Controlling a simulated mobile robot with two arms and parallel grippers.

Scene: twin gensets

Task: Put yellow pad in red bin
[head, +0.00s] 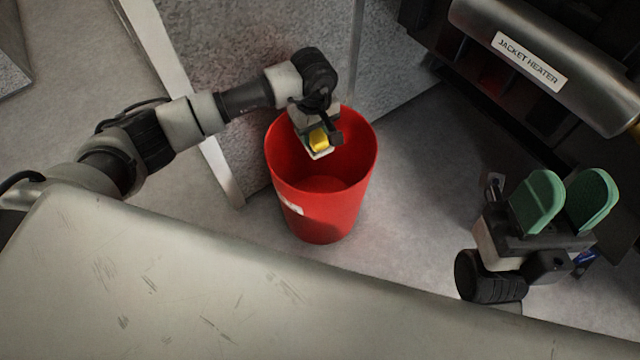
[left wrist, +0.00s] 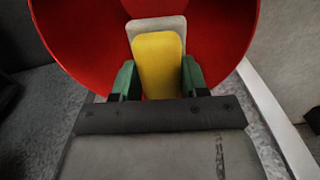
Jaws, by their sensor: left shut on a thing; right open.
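The yellow pad (head: 319,138) is held in my left gripper (head: 322,142) over the open mouth of the red bin (head: 322,215). In the left wrist view the pad (left wrist: 158,62) sits between the green fingers of my left gripper (left wrist: 155,80), with a pale layer showing behind its far end. The red bin (left wrist: 78,30) surrounds it in that view. The bin stands upright on the floor, and its visible inside looks empty. My right gripper (head: 566,200) is open and empty at the right, well apart from the bin, with its green fingers pointing up in the picture.
A grey panel (head: 225,60) with a pale edge stands behind and left of the bin. A dark machine with a cylinder labelled "JACKET HEATER" (head: 530,62) is at the upper right. Bare floor (head: 420,180) lies between the bin and my right gripper.

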